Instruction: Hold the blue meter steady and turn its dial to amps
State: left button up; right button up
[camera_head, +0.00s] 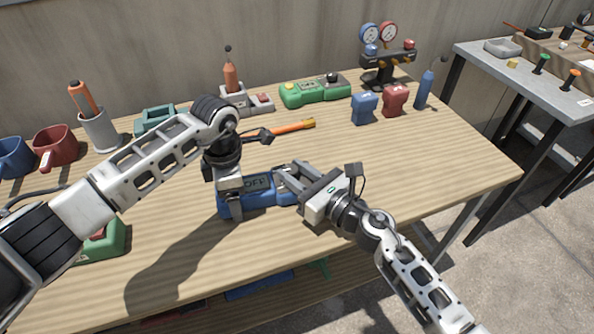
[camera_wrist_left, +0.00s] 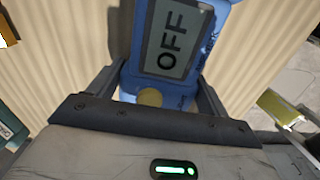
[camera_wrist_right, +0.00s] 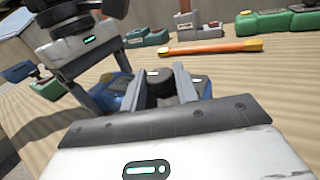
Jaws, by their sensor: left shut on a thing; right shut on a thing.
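The blue meter (camera_head: 262,206) lies on the wooden table, its screen reading OFF in the left wrist view (camera_wrist_left: 168,38). My left gripper (camera_head: 234,206) comes down over the meter's left end and is shut on its body, with a finger on each side in the left wrist view. My right gripper (camera_head: 287,178) reaches in from the right and is shut on the dark dial (camera_wrist_right: 160,88), which sits between its fingertips in the right wrist view. In the head view the right fingers hide the dial, so its pointer cannot be read.
An orange stick with a yellow end (camera_head: 292,127) lies behind the meter. A green meter (camera_head: 315,91), gauges (camera_head: 380,50), and small blue (camera_head: 364,107) and red (camera_head: 395,100) blocks stand farther back. Mugs (camera_head: 56,146) are at left. The table's right front is clear.

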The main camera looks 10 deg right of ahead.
jog(key=m+t+h, duration=0.1)
jog(key=m+h, duration=0.1)
jog(key=m+t+h, duration=0.1)
jog(key=m+h, duration=0.1)
jog(key=h, duration=0.1)
jog(key=m+t+h, duration=0.1)
jog(key=h, duration=0.2)
jog(key=shift+s+a+m+t, duration=0.2)
jog(key=shift+a+m+t, duration=0.15)
jog(key=shift+m+t, duration=0.05)
jog(key=shift+h, duration=0.3)
jog(key=o, duration=1)
jog(key=s, duration=0.5)
jog(key=s+d, duration=0.1)
jog(key=s, duration=0.1)
jog(key=shift+s+d, duration=0.1)
jog(key=shift+s, duration=0.1)
